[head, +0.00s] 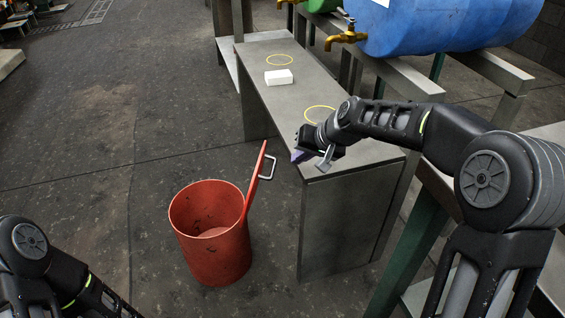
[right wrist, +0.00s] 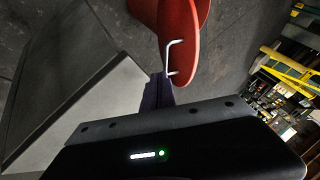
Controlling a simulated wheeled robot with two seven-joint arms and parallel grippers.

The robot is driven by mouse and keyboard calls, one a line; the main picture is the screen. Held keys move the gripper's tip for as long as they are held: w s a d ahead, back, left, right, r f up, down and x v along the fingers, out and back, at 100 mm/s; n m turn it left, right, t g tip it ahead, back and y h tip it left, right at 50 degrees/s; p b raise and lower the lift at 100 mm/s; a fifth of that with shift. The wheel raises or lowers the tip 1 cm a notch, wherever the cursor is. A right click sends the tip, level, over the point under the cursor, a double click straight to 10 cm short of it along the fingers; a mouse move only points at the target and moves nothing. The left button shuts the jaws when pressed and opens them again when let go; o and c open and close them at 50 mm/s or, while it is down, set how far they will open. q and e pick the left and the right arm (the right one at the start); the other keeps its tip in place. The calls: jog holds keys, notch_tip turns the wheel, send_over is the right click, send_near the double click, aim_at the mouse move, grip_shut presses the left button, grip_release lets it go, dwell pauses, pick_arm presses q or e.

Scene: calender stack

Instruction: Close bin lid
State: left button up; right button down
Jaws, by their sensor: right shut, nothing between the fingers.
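The red bin (head: 212,245) stands on the floor left of the grey bench, with its mouth open. Its red lid (head: 254,182) is raised nearly upright on the bin's right side, with a silver handle (head: 267,167) on the outer face. My right gripper (head: 298,156) is over the bench's near left corner, right of the lid and a little above the handle, apart from both. It is shut and empty. The right wrist view shows the lid (right wrist: 183,45) and its handle (right wrist: 171,58) just beyond the fingertips. My left gripper is out of view; only part of its arm shows at lower left.
The grey bench (head: 335,225) stands close to the bin's right, with a white block (head: 279,77) and two yellow rings on top. Blue and green barrels with brass taps rest on a rack behind. The floor left of the bin is clear.

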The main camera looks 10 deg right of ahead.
jog(key=b+x, duration=0.3)
jog(key=x, duration=0.7)
dwell(0.4)
